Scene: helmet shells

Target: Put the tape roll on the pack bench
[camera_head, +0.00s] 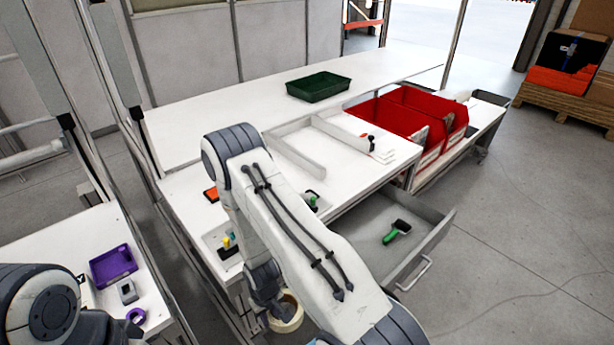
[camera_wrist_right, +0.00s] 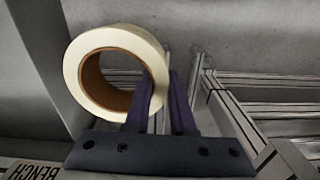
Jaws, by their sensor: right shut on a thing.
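The cream tape roll (camera_head: 287,316) with a brown core hangs low beside the front of a white bench (camera_head: 345,190), below its top. My right gripper (camera_head: 268,303) is shut on its rim, partly hidden by my arm. In the right wrist view the tape roll (camera_wrist_right: 72,72) has its near wall between the two dark fingers of the gripper (camera_wrist_right: 162,95). That view shows only part of a label reading "BENCH" (camera_wrist_right: 38,172), so I cannot tell which bench it names. My left arm shows at the lower left, its gripper out of view.
An open drawer (camera_head: 440,235) holding a green-handled tool (camera_head: 397,231) juts from the bench. On the bench are a dark green tray (camera_head: 318,86) and grey dividers (camera_head: 295,155); red bins (camera_head: 410,115) stand at right. A left table holds a purple tray (camera_head: 113,265).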

